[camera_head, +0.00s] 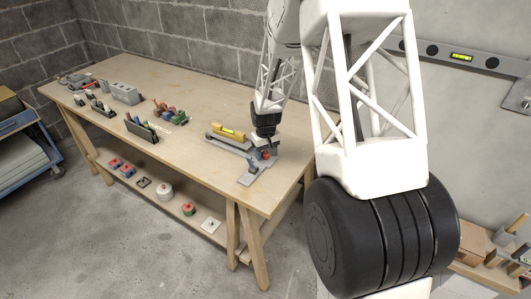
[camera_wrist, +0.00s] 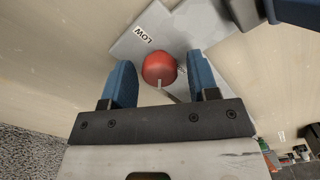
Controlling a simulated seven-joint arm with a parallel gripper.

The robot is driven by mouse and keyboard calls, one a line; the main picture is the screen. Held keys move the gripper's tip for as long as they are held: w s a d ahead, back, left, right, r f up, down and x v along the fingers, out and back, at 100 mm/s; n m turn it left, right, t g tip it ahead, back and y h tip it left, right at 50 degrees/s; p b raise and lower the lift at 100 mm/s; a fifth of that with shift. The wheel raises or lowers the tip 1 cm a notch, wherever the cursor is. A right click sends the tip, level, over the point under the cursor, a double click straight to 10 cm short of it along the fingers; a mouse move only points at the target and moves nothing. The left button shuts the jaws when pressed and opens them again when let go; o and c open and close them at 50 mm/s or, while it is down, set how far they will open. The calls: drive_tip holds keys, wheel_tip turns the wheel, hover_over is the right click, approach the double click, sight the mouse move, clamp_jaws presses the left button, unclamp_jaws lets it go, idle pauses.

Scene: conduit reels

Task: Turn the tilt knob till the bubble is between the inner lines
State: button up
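A red round knob (camera_wrist: 158,66) with a pale pointer line shows in the wrist view, beside a grey plate (camera_wrist: 150,22) marked LOW. My gripper (camera_wrist: 158,60) is open, with its two blue fingers on either side of the knob and a narrow gap on each side. In the head view my gripper (camera_head: 265,139) points down over the right end of the bench, just above the red knob (camera_head: 266,154). A yellow level (camera_head: 229,132) lies on a grey base (camera_head: 226,144) left of it. The bubble and its lines are too small to make out.
The wooden bench (camera_head: 190,85) carries a grey box (camera_head: 125,93), a dark holder (camera_head: 141,131) and several small coloured items to the left. Reels and boxes stand on its lower shelf. A long level with a green vial (camera_head: 461,57) is on the right wall.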

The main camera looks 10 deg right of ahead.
drive_tip(key=c, duration=0.8)
drive_tip(key=shift+m, duration=1.8)
drive_tip(key=o, duration=0.9)
drive_tip(key=shift+o, duration=0.2)
drive_tip(key=shift+r, duration=0.15)
